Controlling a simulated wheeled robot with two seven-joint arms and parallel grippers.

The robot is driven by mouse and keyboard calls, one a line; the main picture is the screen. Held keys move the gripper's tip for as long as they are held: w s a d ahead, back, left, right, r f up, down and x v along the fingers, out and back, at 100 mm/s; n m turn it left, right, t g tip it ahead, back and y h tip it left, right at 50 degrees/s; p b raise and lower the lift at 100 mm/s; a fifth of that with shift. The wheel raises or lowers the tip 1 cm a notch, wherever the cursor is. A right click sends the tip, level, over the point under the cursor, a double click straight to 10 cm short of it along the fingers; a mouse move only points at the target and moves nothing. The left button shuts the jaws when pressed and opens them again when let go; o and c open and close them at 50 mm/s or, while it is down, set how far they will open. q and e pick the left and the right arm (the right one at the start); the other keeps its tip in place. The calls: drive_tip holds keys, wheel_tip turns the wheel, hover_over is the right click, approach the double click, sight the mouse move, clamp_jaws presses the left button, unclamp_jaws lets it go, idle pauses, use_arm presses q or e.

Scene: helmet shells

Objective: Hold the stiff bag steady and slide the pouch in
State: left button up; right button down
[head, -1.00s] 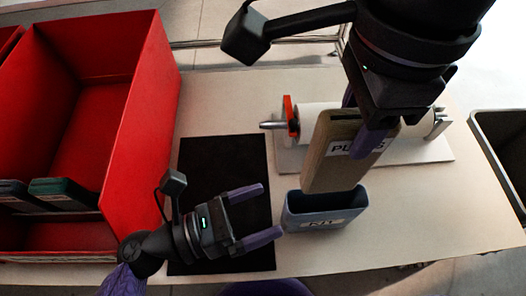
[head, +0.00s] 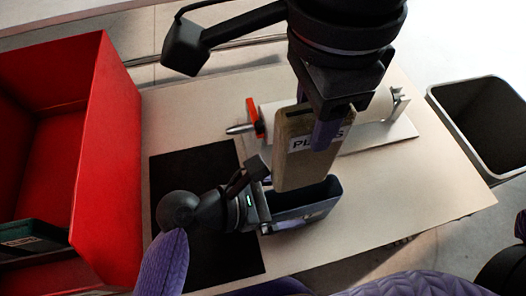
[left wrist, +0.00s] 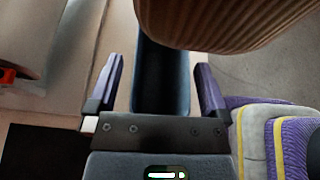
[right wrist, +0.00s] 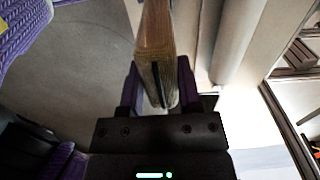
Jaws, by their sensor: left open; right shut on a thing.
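The tan pouch (head: 296,165), with a white label reading roughly "PLUGS", hangs in my right gripper (head: 330,124). In the right wrist view my right gripper (right wrist: 160,95) has its fingers on both sides of the pouch (right wrist: 155,45). The blue stiff bag (head: 318,203) stands on the table, its open mouth up, below the pouch. My left gripper (head: 262,205) is at the bag's left end. In the left wrist view my left gripper (left wrist: 155,90) is open, one finger on each side of the bag (left wrist: 163,75); contact cannot be told. The pouch's lower end overlaps the bag's mouth in the head view.
A red bin (head: 105,150) stands at the left with a dark green item (head: 35,238) inside. A black mat (head: 185,165) lies under my left arm. A white roller with an orange part (head: 254,118) is behind the pouch. A grey bin (head: 475,120) stands off the table's right.

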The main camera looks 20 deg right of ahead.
use_arm(q)
drive_tip(key=shift+c, duration=0.3)
drive_tip(key=c, duration=1.2)
use_arm(e)
drive_tip(key=shift+f, duration=8.75)
drive_tip(key=shift+c, duration=1.1)
unclamp_jaws()
drive_tip(key=shift+r, duration=0.1)
